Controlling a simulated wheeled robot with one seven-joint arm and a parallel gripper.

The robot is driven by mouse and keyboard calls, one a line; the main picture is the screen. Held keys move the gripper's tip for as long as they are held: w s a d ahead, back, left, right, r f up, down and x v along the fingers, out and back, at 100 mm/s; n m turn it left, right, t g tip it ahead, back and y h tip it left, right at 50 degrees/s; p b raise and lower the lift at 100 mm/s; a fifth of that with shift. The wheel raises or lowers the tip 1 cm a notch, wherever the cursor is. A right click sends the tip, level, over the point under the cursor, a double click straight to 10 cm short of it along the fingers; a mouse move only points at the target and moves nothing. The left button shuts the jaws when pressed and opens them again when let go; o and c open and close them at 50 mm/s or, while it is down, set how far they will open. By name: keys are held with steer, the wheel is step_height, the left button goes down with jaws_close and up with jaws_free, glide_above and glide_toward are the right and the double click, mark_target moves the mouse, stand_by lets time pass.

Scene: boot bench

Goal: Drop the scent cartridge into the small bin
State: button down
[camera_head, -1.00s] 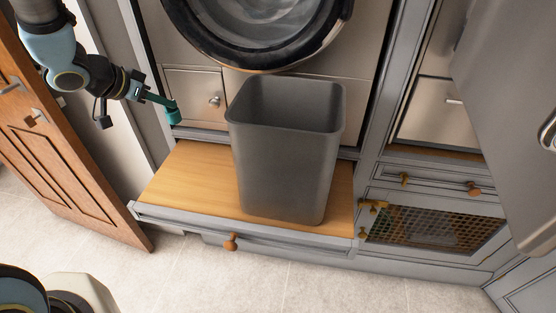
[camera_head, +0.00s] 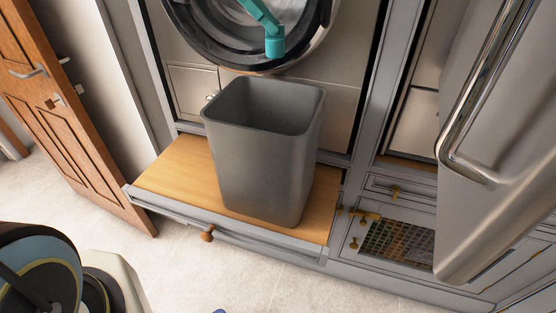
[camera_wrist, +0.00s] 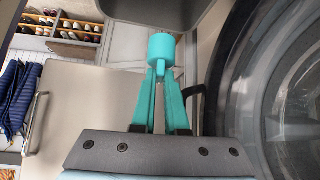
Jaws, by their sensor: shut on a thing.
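The small bin (camera_head: 265,165) is a tall grey open-topped container standing upright on the wooden pull-out shelf (camera_head: 180,175). My gripper (camera_head: 268,28) has teal fingers and is at the top of the head view, above and behind the bin's far rim, in front of the round door. In the wrist view my gripper (camera_wrist: 163,85) is shut on the scent cartridge (camera_wrist: 162,50), a short teal cylinder at the fingertips. The cartridge also shows in the head view (camera_head: 275,47), apart from the bin. A dark grey surface, seemingly the bin, fills the wrist view's top middle.
The washer-like round door (camera_head: 200,40) is close behind my gripper. A large steel door with a handle (camera_head: 475,110) stands at the right. A wooden door (camera_head: 65,110) is at the left. Free floor (camera_head: 190,260) lies in front of the shelf.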

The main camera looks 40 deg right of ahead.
mark_target(267, 55)
steer(key=shift+f+b, duration=1.05)
steer(key=shift+f, duration=1.85)
steer(key=c, duration=0.9)
jaws_free()
steer(key=shift+o, duration=0.2)
steer(key=b+v, duration=0.3)
steer(key=v, duration=0.8)
